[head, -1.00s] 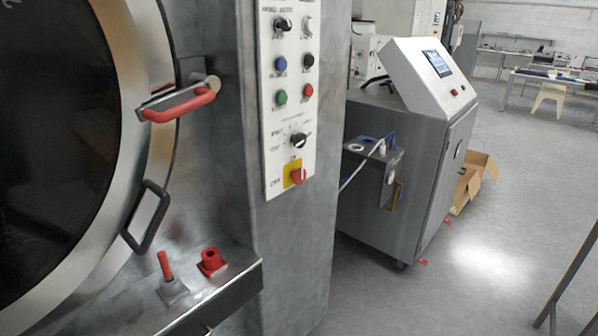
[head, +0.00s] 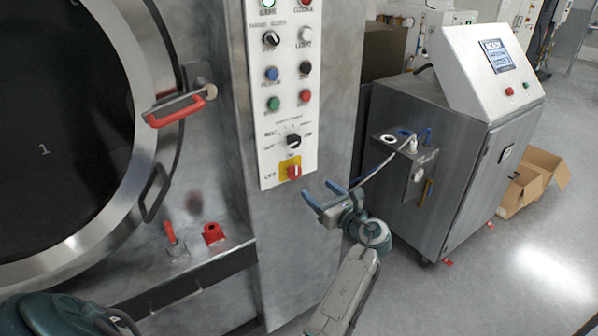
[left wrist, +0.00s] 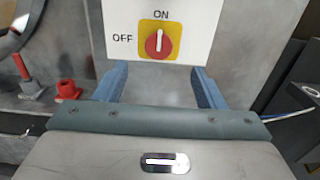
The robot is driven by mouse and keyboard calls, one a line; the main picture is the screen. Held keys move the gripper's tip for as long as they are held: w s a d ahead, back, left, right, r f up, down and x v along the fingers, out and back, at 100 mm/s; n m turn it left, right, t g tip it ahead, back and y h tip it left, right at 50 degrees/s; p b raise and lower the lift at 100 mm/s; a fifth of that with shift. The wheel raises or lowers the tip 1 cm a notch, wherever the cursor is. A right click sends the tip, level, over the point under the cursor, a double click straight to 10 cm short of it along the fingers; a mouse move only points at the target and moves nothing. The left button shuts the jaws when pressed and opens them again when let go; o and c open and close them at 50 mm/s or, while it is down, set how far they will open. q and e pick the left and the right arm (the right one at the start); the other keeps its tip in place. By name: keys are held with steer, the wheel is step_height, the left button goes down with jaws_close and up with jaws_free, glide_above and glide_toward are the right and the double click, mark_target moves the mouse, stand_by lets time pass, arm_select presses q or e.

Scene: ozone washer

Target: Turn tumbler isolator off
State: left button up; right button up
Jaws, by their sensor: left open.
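The tumbler isolator is a red rotary knob (head: 293,172) on a yellow plate, low on the white control panel (head: 283,150). In the left wrist view the knob (left wrist: 160,44) has its white mark upright, pointing at ON; OFF is printed to its left. My left gripper (head: 322,193) is open and empty, below and right of the knob in the head view. In the left wrist view its blue fingers (left wrist: 158,78) stand apart below the knob, one to each side, not visibly touching it. My right gripper is not in view.
Other knobs and coloured buttons (head: 272,73) sit above on the panel. A round door with a red handle (head: 180,108) is at left. A red lever (head: 171,236) and red fitting (head: 213,234) are on a ledge. A grey cabinet (head: 455,170) stands right; open floor lies beyond.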

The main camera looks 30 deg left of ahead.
mark_target(296, 173)
arm_select(q)
steer(key=p+x, duration=0.3)
steer(key=x, duration=0.6)
steer(key=shift+w+a, duration=0.1)
steer(key=shift+a, duration=0.3)
steer(key=shift+w+a+f+p, duration=0.15)
steer(key=shift+w+a+p, duration=0.05)
steer(key=shift+a+p, duration=0.2)
steer(key=c, duration=0.9)
